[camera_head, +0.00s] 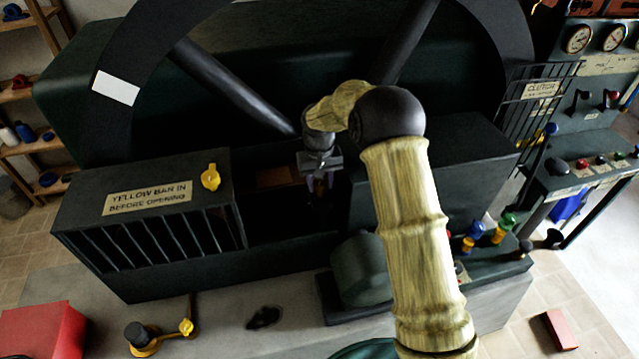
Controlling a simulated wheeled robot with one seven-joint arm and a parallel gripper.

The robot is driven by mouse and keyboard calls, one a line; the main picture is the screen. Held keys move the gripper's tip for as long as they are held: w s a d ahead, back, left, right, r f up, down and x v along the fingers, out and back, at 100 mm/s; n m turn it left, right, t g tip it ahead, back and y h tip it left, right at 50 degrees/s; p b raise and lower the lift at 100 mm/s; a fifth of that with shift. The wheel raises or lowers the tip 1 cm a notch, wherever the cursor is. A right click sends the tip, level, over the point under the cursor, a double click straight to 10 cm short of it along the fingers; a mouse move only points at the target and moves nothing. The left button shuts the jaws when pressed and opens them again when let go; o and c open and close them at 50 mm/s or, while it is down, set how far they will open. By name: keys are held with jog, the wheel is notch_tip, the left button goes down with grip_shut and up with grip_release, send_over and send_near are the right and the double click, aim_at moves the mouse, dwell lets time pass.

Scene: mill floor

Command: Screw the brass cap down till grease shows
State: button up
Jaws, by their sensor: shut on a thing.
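My gripper (319,184) points down at the machine, between the slatted guard and the dark block behind my arm. Its fingers are shut on a small brownish piece, which looks like the brass cap (319,187). The cap is mostly hidden by the fingers and lies in shadow. I cannot make out its seat or thread, and I cannot tell whether any grease shows there.
A large spoked flywheel (235,85) stands behind my gripper. The slatted guard (150,205), with a "YELLOW BAR IN BEFORE OPENING" plate, is at left. A yellow-handled piece (158,342) and a dark patch (264,317) are in front. A control desk (590,170) stands at right.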

aim_at(320, 182)
jog(key=n, duration=0.5)
jog(key=shift+n, duration=0.3)
jog(key=n, duration=0.5)
jog(key=shift+w, duration=0.1)
jog(key=o, duration=1)
jog(key=r+b, duration=0.1)
jog(key=r, duration=0.4)
jog(key=r+b, duration=0.1)
jog(key=r, duration=0.5)
jog(key=r+b, duration=0.1)
jog(key=r, duration=0.5)
jog(key=shift+s+r, duration=0.25)
